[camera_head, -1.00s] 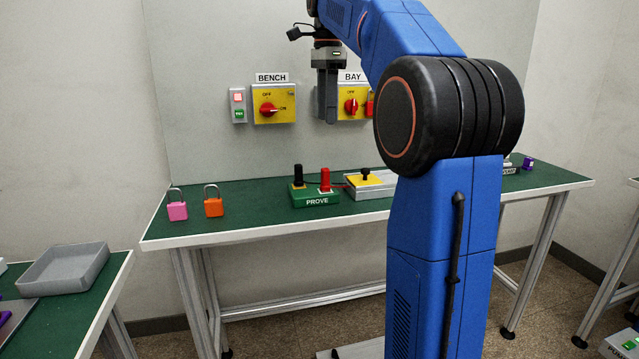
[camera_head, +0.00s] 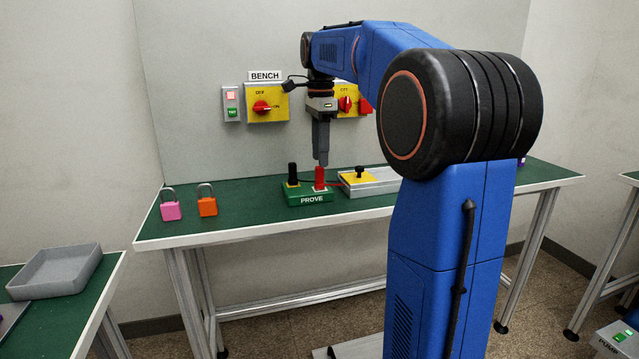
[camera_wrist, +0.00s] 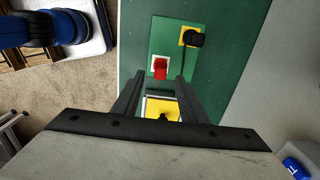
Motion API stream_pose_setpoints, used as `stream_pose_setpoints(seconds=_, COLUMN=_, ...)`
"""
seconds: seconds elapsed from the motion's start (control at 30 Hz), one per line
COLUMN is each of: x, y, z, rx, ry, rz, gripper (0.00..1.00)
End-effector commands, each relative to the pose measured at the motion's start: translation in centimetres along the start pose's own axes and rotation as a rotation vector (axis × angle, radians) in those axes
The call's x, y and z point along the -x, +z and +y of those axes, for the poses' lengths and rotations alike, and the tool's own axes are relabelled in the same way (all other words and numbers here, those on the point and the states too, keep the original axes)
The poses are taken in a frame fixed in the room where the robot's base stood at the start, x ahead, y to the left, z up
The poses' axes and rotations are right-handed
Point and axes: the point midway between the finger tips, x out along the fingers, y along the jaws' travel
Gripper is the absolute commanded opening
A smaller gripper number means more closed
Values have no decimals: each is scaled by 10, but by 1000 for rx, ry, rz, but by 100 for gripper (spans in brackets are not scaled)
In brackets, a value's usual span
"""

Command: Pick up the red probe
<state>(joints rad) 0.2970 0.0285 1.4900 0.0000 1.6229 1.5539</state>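The red probe (camera_head: 319,178) stands upright in the green PROVE block (camera_head: 308,198) on the bench. In the wrist view the red probe (camera_wrist: 160,68) shows from above, set in a white square. My gripper (camera_head: 321,162) points down just above the red probe in the head view. In the wrist view my gripper (camera_wrist: 158,76) has its two fingers apart with nothing held between them, and the probe lies in line with the gap at their tips. A black probe (camera_head: 292,174) stands on the same block, left of the red one; its cable shows in the wrist view.
A grey box with a yellow top and black knob (camera_head: 360,173) stands close right of the block. Pink (camera_head: 171,206) and orange (camera_head: 207,202) padlocks sit on the bench (camera_head: 250,213) at left. The yellow BENCH switch (camera_head: 267,103) is on the wall panel behind.

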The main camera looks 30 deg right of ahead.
Motion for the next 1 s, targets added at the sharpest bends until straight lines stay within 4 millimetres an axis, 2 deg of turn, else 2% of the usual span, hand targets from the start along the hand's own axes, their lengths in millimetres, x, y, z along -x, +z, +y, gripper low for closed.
stream_pose_setpoints(seconds=0.4, x=-46, y=2, z=0, rx=0, ry=1, rz=0, gripper=39)
stream_pose_setpoints(seconds=0.73, x=-52, y=2, z=0, rx=0, ry=0, rz=0, gripper=39)
stream_pose_setpoints(seconds=0.77, x=-52, y=2, z=0, rx=0, ry=0, rz=0, gripper=34)
stream_pose_setpoints(seconds=0.9, x=-52, y=2, z=0, rx=0, ry=0, rz=0, gripper=1)
stream_pose_setpoints(seconds=1.0, x=-52, y=2, z=0, rx=0, ry=0, rz=0, gripper=0)
